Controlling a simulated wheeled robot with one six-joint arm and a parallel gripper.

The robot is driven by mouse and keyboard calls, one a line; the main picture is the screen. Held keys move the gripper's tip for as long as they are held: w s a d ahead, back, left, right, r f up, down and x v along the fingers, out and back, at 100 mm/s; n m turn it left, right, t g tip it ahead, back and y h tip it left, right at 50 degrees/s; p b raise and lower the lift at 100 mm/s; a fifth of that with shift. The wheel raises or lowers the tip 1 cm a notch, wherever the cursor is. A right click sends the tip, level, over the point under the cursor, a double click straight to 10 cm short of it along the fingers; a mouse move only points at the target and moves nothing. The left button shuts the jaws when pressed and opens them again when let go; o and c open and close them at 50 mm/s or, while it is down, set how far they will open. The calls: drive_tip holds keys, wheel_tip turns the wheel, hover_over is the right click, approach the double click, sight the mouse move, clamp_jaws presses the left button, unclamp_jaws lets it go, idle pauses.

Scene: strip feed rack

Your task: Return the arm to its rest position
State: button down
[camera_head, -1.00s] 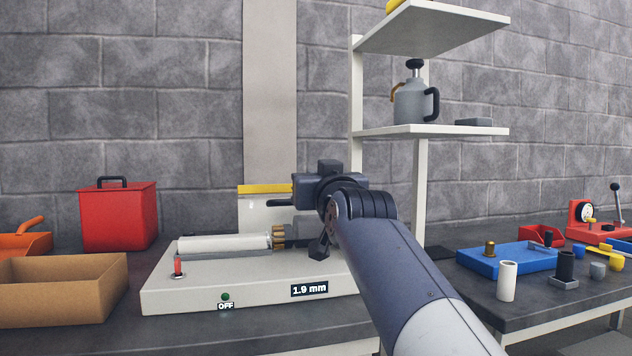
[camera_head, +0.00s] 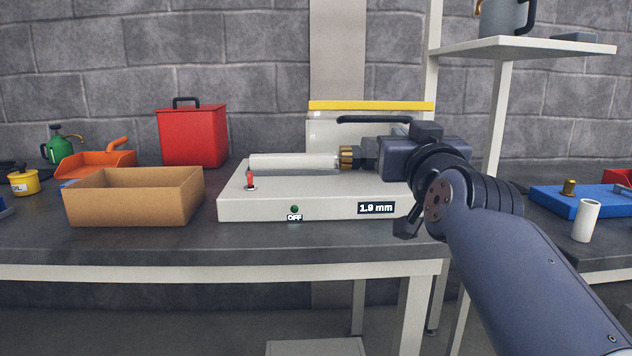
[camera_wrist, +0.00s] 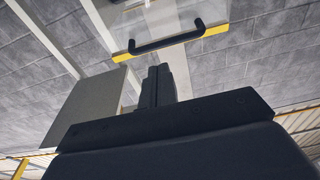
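My gripper shows at its fingertips in the wrist view (camera_wrist: 158,74); its two dark fingers lie together with nothing visible between them. In the head view my arm comes in from the lower right, and its dark wrist end appears in front of the right part of the white strip machine (camera_head: 320,207). The fingertips cannot be made out there. The machine has a pale roller (camera_head: 295,162), a brass-coloured collar (camera_head: 346,157), a red switch (camera_head: 250,180), an "OFF" label and a "1.9 mm" display (camera_head: 377,208). Its clear yellow-edged guard (camera_head: 370,105) stands raised behind.
A cardboard box (camera_head: 130,205) and a red bin (camera_head: 192,138) stand left of the machine, with an orange scoop (camera_head: 98,162) beyond the box. A white shelf post (camera_head: 492,125) rises behind my arm. A blue tray (camera_head: 575,203) and white cylinder (camera_head: 586,221) are at right.

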drive_tip(key=w+r+b, duration=0.1)
drive_tip(key=w+r, duration=0.1)
drive_tip(key=w, duration=0.7)
drive_tip(key=shift+r+b, duration=0.3)
drive_tip(key=shift+r, duration=0.1)
drive_tip(key=shift+r, duration=0.1)
